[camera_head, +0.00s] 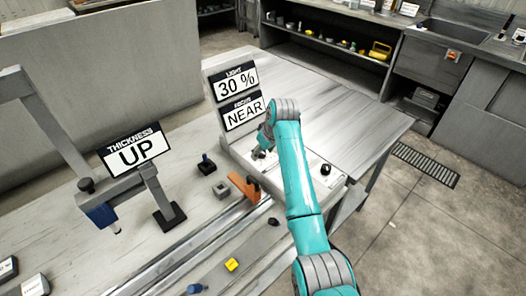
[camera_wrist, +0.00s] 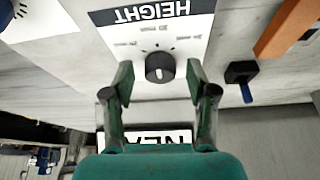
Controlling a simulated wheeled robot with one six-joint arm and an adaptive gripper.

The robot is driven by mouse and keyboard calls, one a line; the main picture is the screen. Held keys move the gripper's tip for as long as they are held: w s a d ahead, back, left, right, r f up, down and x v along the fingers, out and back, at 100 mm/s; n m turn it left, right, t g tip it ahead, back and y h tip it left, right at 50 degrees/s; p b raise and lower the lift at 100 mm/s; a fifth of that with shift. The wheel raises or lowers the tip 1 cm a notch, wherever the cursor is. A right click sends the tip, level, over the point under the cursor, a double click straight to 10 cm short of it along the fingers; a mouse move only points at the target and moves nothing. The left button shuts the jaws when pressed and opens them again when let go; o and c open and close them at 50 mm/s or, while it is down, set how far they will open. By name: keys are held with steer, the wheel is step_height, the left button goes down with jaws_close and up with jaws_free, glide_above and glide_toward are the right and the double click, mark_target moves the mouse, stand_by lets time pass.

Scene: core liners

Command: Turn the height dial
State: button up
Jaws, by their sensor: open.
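The height dial (camera_wrist: 160,68) is a round black knob with a pale pointer mark. It sits on a white scale panel (camera_wrist: 185,27) under a black HEIGHT label, which appears upside down in the wrist view. My gripper (camera_wrist: 159,72) is open, with one green finger on each side of the dial in the picture and a clear gap on both sides. I cannot tell whether the fingertips are level with the knob. In the head view my gripper (camera_head: 261,152) is low by the grey stand, and the dial is not clearly seen there.
The LIGHT 30 % sign (camera_head: 236,84) and FOCUS NEAR sign (camera_head: 243,114) stand close behind my gripper. An orange block (camera_head: 245,187) is just left of it on the rail. A black knob (camera_head: 326,169) is to the right. The THICKNESS UP sign (camera_head: 135,150) stands farther left.

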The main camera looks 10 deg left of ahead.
steer(key=shift+f, duration=0.1)
jaws_close()
steer(key=shift+n, duration=0.3)
steer(key=n+g, duration=0.1)
steer(key=n, duration=0.1)
steer(key=n+g, duration=0.1)
steer(key=n, duration=0.1)
steer(key=shift+w+d+n+y, duration=0.1)
steer(key=shift+w+n+y, duration=0.05)
steer(key=shift+n+y, duration=0.2)
steer(key=n, duration=0.2)
steer(key=n+g, duration=0.1)
steer(key=n, duration=0.1)
steer(key=shift+w+n+g+y, duration=0.15)
steer(key=shift+n+g+y, duration=0.1)
steer(key=shift+g, duration=0.05)
stand_by(0.4)
jaws_free()
